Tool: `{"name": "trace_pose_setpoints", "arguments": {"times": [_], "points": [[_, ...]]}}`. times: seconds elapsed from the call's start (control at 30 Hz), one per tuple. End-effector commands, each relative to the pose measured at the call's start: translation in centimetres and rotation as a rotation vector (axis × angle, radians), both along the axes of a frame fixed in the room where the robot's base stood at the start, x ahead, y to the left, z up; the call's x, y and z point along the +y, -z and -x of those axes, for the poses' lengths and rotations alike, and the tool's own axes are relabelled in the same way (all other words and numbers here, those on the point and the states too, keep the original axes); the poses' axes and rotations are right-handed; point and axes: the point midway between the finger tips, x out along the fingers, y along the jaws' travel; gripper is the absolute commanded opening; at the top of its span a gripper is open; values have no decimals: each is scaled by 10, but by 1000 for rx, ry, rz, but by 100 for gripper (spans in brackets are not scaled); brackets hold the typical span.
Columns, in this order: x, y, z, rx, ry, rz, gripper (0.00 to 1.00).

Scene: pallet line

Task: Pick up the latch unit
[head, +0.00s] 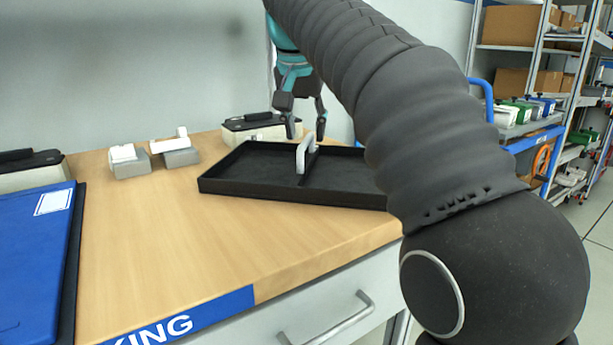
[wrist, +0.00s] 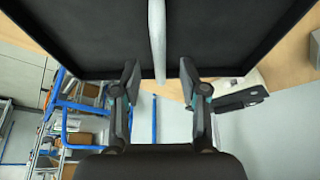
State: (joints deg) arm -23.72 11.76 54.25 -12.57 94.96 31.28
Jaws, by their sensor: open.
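Two small grey-and-white units stand on the wooden table in the head view, left of the tray. The left one (head: 128,162) has a white block on a grey base. The right one (head: 176,150) has a white bar with a raised tab on a grey base. I cannot tell which is the latch unit. My gripper (head: 306,128) is open above the black tray (head: 235,188), to the right of both units. In the wrist view, my gripper (wrist: 159,72) has its fingers apart, with the tray's pale handle (wrist: 157,35) showing between them; contact cannot be told.
The tray's handle (head: 305,155) rises from its middle divider. A pale case with a black top (head: 250,130) stands behind the tray. A blue folder (head: 35,265) and another case (head: 30,175) are at the left. The table's front middle is clear. Shelving (head: 515,48) stands right.

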Motion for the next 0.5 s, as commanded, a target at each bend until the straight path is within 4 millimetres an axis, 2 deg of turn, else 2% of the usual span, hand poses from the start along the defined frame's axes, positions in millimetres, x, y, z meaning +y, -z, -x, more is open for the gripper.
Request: {"name": "trace_pose_setpoints", "arguments": {"times": [0.03, 0.2, 0.5], "points": [[-1, 12, -2, 2, 2, 1, 44], [-3, 31, -9, 2, 1, 0, 44], [-3, 36, -12, 1, 0, 0, 44]]}}
